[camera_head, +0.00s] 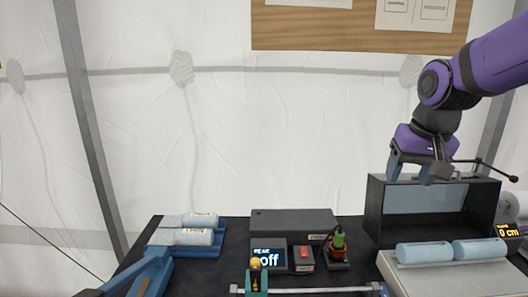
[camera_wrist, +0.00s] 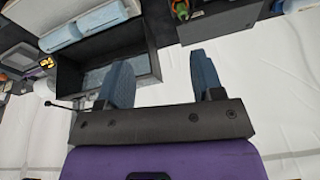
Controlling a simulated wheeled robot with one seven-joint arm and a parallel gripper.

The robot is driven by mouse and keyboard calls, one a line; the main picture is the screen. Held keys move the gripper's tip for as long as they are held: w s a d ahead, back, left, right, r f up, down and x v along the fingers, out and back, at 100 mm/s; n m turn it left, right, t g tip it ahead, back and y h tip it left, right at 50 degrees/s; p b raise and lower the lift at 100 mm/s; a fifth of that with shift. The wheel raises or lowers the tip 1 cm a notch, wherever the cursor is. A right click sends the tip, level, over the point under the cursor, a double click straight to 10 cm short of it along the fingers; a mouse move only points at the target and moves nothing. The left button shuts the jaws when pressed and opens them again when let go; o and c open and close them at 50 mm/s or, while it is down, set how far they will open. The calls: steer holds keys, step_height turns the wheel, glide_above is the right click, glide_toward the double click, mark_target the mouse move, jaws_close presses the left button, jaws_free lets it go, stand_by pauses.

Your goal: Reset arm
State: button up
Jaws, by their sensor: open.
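My gripper (camera_head: 422,178) is at the right in the head view, at the end of my purple arm. It hangs pointing down over the upper edge of a dark open-fronted box (camera_head: 375,205). In the wrist view my gripper (camera_wrist: 163,82) shows two blue-grey fingers spread apart with nothing between them. The same dark box (camera_wrist: 150,42) lies beyond and to the left of the fingers there. I cannot tell whether a finger touches the box.
Two light blue cylinders (camera_head: 425,251) lie on a pale tray before the box. A small display (camera_head: 508,230) reads "0 cm". A device (camera_head: 269,258) reads "off" beside a red switch (camera_head: 304,254). Pale rolls (camera_head: 185,237) lie at left. White tent wall (camera_head: 300,140) stands behind.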

steer(key=s+d+r+n+t, duration=0.1)
steer(key=s+d+r+t, duration=0.1)
steer(key=s, duration=1.5)
steer(key=shift+n, duration=0.3)
